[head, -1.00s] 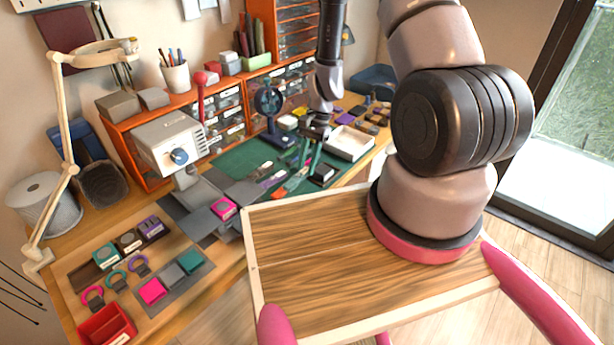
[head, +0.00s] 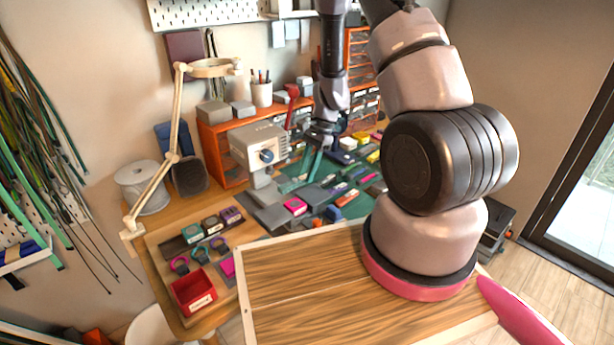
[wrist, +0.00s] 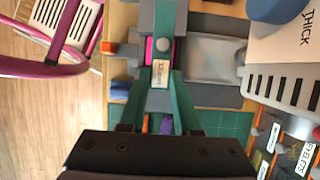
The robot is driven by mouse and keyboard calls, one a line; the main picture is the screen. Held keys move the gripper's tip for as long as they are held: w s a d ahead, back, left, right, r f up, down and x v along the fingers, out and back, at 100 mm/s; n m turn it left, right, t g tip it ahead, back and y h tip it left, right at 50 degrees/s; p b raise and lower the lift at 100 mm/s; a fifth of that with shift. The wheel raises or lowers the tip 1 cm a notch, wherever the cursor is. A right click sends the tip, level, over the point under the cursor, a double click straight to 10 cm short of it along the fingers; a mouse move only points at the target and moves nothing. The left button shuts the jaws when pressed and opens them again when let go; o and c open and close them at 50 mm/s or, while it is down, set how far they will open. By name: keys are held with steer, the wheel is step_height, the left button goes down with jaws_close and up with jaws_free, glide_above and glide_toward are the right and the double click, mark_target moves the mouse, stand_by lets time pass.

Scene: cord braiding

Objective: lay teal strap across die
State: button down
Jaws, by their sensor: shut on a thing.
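My gripper (wrist: 161,100) is shut on the teal strap (wrist: 164,15), which runs up the picture away from the fingers in the wrist view. A pale label and a round grey stud show along it. A magenta block (wrist: 150,50), perhaps the die, peeks out beside the strap; I cannot tell whether they touch. In the head view my gripper (head: 318,143) is above the bench, right of the grey press (head: 258,150). A magenta block (head: 295,206) lies on the grey plates in front of the press.
The press housing marked THICK (wrist: 290,40) stands close on the right in the wrist view. A red bin (head: 193,293) and coloured rings lie on the near left of the bench. A lamp (head: 172,158) stands farther left. Several small parts crowd the green mat.

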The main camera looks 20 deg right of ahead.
mark_target(307, 198)
steer(key=shift+a+f, duration=0.15)
steer(key=shift+f, duration=3)
steer(key=shift+f, duration=0.25)
steer(key=c, duration=0.5)
jaws_free()
steer(key=shift+c, duration=0.2)
